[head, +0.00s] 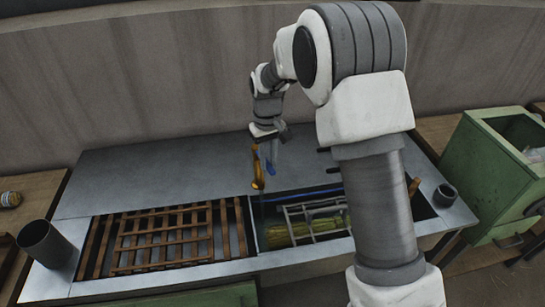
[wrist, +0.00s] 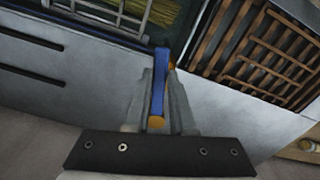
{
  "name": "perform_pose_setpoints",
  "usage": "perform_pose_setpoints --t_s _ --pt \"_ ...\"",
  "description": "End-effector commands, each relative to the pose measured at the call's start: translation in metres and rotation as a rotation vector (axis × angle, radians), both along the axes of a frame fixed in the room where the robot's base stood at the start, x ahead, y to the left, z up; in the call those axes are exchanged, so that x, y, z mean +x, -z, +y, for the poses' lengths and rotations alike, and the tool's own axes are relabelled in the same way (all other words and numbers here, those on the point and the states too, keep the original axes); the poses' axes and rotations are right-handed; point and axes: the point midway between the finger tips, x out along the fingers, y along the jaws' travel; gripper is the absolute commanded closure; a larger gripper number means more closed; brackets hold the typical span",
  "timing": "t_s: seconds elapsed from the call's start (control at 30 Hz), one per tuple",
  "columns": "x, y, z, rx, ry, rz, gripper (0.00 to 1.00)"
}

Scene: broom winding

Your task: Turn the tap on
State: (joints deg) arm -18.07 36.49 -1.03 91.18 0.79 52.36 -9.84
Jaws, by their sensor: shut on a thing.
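The tap has a brass-orange spout (head: 258,171) standing at the back edge of the sink, near the middle of the metal counter. Its blue handle (head: 271,168) is beside the spout and partly hidden by my gripper (head: 270,151). In the wrist view the long blue handle (wrist: 160,80) lies between the two grey fingers of my gripper (wrist: 161,95), which are shut on it. An orange end (wrist: 155,123) of the tap shows below the handle. Most of the spout is hidden there.
The sink basin (head: 262,235) holds a metal rack (head: 312,221) with yellow-green stalks. A wooden slatted grate (head: 165,237) covers the left basin. A green cabinet (head: 490,170) stands at right. The back-left counter is clear.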

Motion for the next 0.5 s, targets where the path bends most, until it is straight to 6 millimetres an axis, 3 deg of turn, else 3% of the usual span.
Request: perform_pose_setpoints --t_s 0.5 --pt "-0.0020 -0.0015 0.0069 0.001 0.090 -0.003 1.00"
